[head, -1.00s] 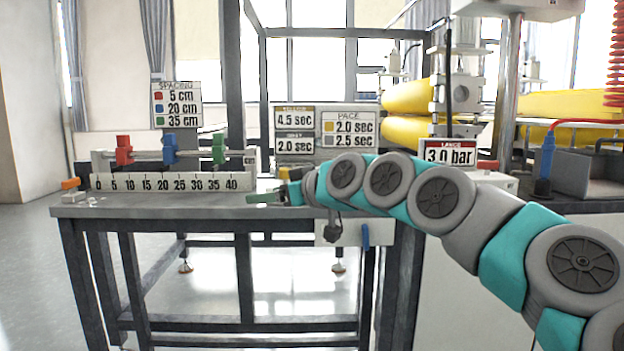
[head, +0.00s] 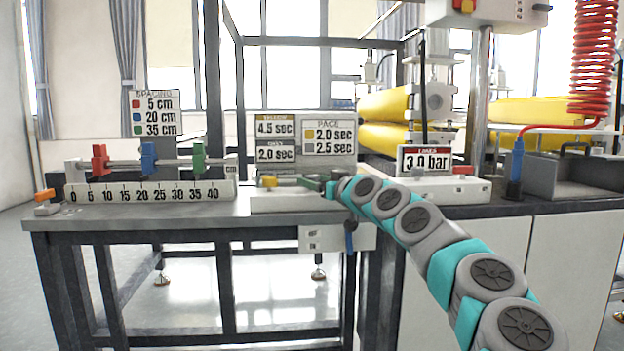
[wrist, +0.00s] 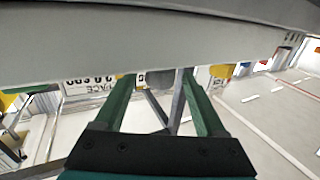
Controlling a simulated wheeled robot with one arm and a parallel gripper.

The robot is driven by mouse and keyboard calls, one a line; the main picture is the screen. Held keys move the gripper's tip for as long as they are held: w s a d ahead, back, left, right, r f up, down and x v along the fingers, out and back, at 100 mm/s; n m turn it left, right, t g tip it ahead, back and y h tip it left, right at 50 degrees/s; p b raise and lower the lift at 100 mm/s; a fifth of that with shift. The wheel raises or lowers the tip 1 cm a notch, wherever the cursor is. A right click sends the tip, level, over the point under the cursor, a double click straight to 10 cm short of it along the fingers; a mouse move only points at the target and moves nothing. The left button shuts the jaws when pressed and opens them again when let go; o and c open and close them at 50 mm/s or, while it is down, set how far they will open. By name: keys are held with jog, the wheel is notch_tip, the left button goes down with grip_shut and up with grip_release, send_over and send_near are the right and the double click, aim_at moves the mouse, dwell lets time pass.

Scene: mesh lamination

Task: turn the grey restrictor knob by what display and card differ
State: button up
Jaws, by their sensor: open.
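The grey restrictor knob (wrist: 160,78) shows in the wrist view between the two green fingertips of my gripper (wrist: 158,73). The jaws are open, with gaps visible beside the knob; I cannot tell how deep it sits between them. The display (head: 276,138) reads 4.5 sec in the upper row, marked yellow, and 2.0 sec in the lower, marked grey. The PACE card (head: 330,137) reads 2.0 sec beside yellow and 2.5 sec beside grey.
The spacing rail with red (head: 100,159), blue (head: 149,157) and green (head: 199,158) sliders stands at left above a ruler (head: 150,192). A lance display (head: 424,159) reading 3.0 bar is at right. The yellow knob (wrist: 222,70) is close beside one finger.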

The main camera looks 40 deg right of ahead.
jog(key=shift+w+d, duration=0.1)
jog(key=shift+w, duration=0.9)
grip_shut()
